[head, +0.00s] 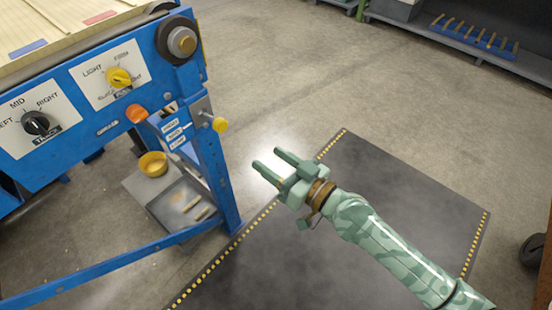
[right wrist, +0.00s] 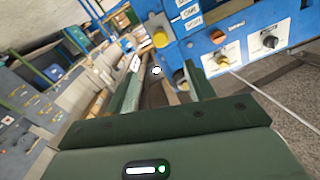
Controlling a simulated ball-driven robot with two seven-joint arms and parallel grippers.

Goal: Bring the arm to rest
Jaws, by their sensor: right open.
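My right arm comes in from the lower right of the head view, and its green right gripper (head: 267,161) is held over the dark floor mat's edge, to the right of the blue machine. Its two fingers are apart with nothing between them. In the right wrist view the right gripper (right wrist: 162,85) also shows its fingers apart and empty, with the blue machine beyond them. My left gripper is in neither view.
The blue machine (head: 100,140) has a black knob (head: 36,123), a yellow knob (head: 118,77) and an orange lamp (head: 136,114). A yellow cup (head: 153,164) and a grey tray (head: 178,207) sit low by its leg. The dark mat (head: 300,265) is clear. A shelf (head: 465,45) stands far right.

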